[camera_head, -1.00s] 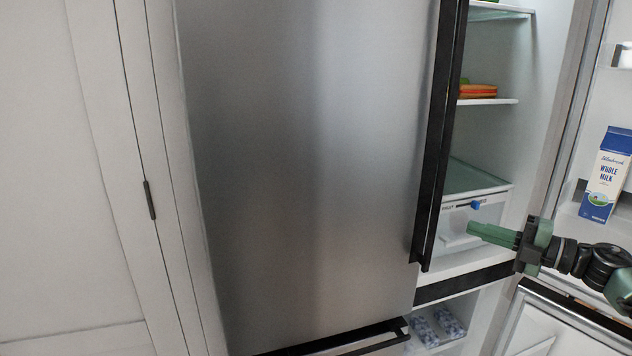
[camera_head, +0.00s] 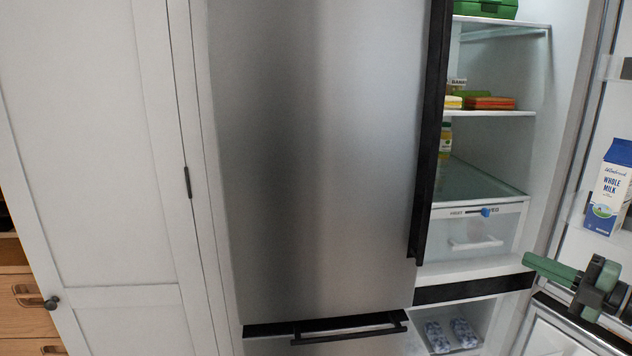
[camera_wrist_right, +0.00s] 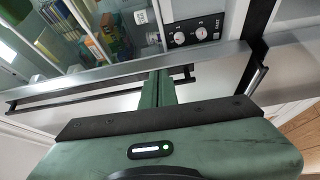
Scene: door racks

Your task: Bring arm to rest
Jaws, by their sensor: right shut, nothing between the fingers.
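My right gripper (camera_head: 551,269) is at the lower right of the head view, its green fingers pressed together and empty, pointing left. It is in front of the open right side of the fridge, to the right of the crisper drawer (camera_head: 478,238) and above the open lower door (camera_head: 560,335). In the right wrist view the shut green fingers (camera_wrist_right: 157,90) point away from the camera, with nothing between them. My left gripper is in neither view.
The closed steel fridge door (camera_head: 320,160) fills the middle. The open fridge door with a milk carton (camera_head: 609,190) stands at right. Shelves hold an orange container (camera_head: 490,103) and a green box (camera_head: 486,8). A white cabinet (camera_head: 100,150) stands at left.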

